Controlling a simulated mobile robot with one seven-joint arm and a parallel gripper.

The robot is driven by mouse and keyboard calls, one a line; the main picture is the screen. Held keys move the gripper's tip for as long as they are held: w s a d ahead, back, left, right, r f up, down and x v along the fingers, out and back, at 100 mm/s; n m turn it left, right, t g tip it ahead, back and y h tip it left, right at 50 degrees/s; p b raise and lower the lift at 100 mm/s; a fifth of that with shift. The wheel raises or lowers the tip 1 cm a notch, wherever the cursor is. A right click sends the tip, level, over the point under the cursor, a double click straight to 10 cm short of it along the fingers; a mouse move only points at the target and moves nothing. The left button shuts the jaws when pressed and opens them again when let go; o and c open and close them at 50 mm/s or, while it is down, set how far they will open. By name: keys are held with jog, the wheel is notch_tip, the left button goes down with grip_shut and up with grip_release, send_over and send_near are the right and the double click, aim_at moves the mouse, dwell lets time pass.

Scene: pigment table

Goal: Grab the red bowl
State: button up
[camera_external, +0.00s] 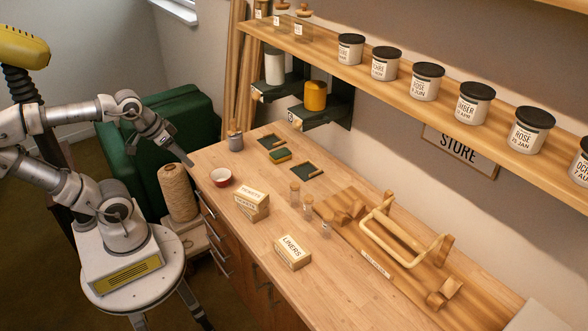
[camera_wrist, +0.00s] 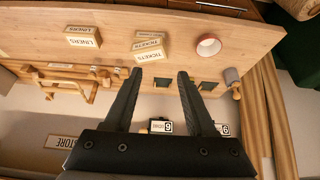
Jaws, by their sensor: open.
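The red bowl (camera_external: 221,177), with a white inside, stands upright near the left front edge of the wooden table. It also shows in the wrist view (camera_wrist: 209,45), to the upper right beyond the fingertips. My gripper (camera_external: 188,162) is above and to the left of the bowl in the external view, apart from it. In the wrist view my gripper (camera_wrist: 160,75) has its two dark fingers spread with nothing between them.
Ticket boxes (camera_external: 252,205), a liners box (camera_external: 292,252) and small corked bottles (camera_external: 308,208) stand right of the bowl. A twine spool (camera_external: 178,192) stands beside the table. Shelves hang above.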

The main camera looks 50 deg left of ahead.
jog(key=w+a+f+n+g+h+b, duration=0.5)
jog(key=w+a+f+n, duration=0.6)
jog(key=n, duration=0.6)
jog(key=a+f+n+t+h+b, duration=0.4)
jog(key=a+f+n, duration=0.25)
jog(key=a, duration=0.45)
jog(key=n+t+h+b, duration=0.2)
jog(key=n+t, duration=0.2)
jog(key=n, duration=0.2)
send_near(228, 173)
jog(key=b+x, duration=0.3)
jog(key=x, duration=0.5)
jog(key=shift+d, duration=0.1)
grip_shut()
jog(key=shift+r, duration=0.1)
